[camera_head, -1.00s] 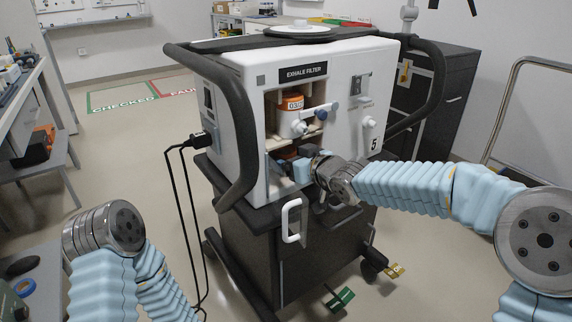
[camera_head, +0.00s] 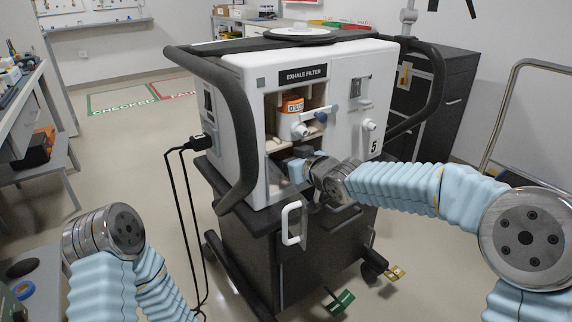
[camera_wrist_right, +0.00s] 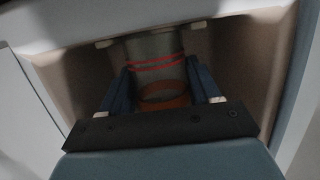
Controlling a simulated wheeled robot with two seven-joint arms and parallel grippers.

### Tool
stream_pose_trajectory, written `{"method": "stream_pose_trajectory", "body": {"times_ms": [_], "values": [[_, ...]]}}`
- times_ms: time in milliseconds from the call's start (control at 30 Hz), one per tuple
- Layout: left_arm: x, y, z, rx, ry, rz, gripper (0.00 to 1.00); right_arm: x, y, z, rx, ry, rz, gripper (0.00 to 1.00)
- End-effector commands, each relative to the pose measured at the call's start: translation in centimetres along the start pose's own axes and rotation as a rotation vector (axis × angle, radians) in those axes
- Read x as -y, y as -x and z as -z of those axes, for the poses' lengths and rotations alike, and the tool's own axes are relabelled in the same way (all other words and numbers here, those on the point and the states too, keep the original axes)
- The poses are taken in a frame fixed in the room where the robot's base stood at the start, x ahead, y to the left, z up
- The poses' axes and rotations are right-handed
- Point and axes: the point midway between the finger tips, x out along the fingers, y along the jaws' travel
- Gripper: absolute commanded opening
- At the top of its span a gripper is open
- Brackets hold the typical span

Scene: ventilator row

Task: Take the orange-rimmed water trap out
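The water trap (camera_wrist_right: 160,68) is a greyish clear cup with red lines and an orange rim (camera_wrist_right: 165,97), inside a beige bay in the right wrist view. My right gripper (camera_wrist_right: 160,82) reaches into this bay with one dark blue finger on each side of the cup. The fingers are apart; firm contact with the cup is not clear. In the head view the right gripper (camera_head: 296,168) is at the ventilator's lower front opening, and the trap is hidden there. My left arm shows at lower left, but its gripper fingers are out of sight.
The white ventilator (camera_head: 252,70) stands on a dark cart (camera_head: 262,250) with black side rails. An orange-banded filter (camera_head: 292,105) sits in the upper bay, above my right gripper. A white handle (camera_head: 291,223) sticks out below. Black cables (camera_head: 185,210) hang at left.

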Motion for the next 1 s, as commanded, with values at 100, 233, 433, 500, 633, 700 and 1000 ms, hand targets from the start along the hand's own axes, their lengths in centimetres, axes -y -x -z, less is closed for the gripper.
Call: {"method": "stream_pose_trajectory", "body": {"times_ms": [100, 233, 433, 500, 633, 700, 1000], "values": [[0.0, 0.0, 0.0, 0.000, 0.000, 0.000, 0.36, 0.0, 0.0, 0.0, 0.000, 0.000, 0.000, 0.33], [0.0, 0.1, 0.0, 0.000, 0.000, 0.000, 0.36, 0.0, 0.0, 0.1, 0.000, 0.000, 0.000, 0.31], [-0.2, 0.5, 0.0, 0.000, 0.000, 0.000, 0.36, 0.0, 0.2, 0.6, -0.001, 0.000, 0.000, 0.31], [-0.2, 0.6, 0.0, 0.000, 0.000, 0.000, 0.36, 0.0, 0.2, 0.8, -0.001, 0.000, 0.000, 0.31], [-0.3, 0.8, 0.0, 0.000, 0.000, 0.000, 0.36, -0.1, 0.3, 1.0, 0.000, 0.000, -0.001, 0.31], [-0.3, 0.8, 0.0, 0.000, 0.000, 0.000, 0.36, -0.1, 0.3, 1.0, 0.000, 0.000, -0.001, 0.31], [-0.2, 0.7, 0.0, 0.000, 0.000, 0.000, 0.36, -0.1, 0.5, 0.9, -0.001, 0.000, -0.001, 0.31]]}}
